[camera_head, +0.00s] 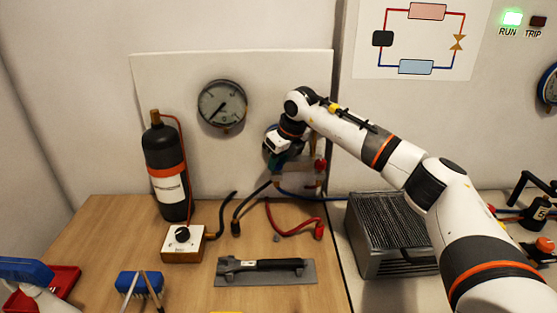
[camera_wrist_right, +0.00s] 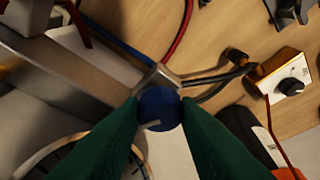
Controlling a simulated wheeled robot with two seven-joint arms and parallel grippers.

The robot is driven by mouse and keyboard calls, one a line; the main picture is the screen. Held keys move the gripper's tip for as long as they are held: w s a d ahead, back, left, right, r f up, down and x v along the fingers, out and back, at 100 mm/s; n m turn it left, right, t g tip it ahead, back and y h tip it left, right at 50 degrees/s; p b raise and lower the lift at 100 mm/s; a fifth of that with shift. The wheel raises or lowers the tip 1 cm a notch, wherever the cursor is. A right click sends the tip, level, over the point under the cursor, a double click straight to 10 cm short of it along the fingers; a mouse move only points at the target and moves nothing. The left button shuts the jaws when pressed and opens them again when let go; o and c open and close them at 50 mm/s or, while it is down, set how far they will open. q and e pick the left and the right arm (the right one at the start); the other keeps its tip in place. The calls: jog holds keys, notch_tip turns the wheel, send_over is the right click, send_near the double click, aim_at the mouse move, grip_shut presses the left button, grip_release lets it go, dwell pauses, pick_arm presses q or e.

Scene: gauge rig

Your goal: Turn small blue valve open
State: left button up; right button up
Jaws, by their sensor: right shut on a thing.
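The small blue valve (camera_wrist_right: 160,110) is a round blue knob with a pale mark on its face, in the middle of the right wrist view. It sits at the end of a metal fitting (camera_wrist_right: 157,79). My right gripper (camera_wrist_right: 159,118) has its green fingers shut on the knob, one on each side. My left gripper is not in view.
A round gauge (camera_head: 222,105) is on the white panel. A red valve (camera_head: 320,164) is right of my gripper. A finned block (camera_head: 390,235) stands below my right arm.

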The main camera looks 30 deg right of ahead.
jog(key=o, duration=1)
jog(key=b+v, duration=0.1)
jog(key=v, duration=1.1)
jog(key=shift+b, duration=0.35)
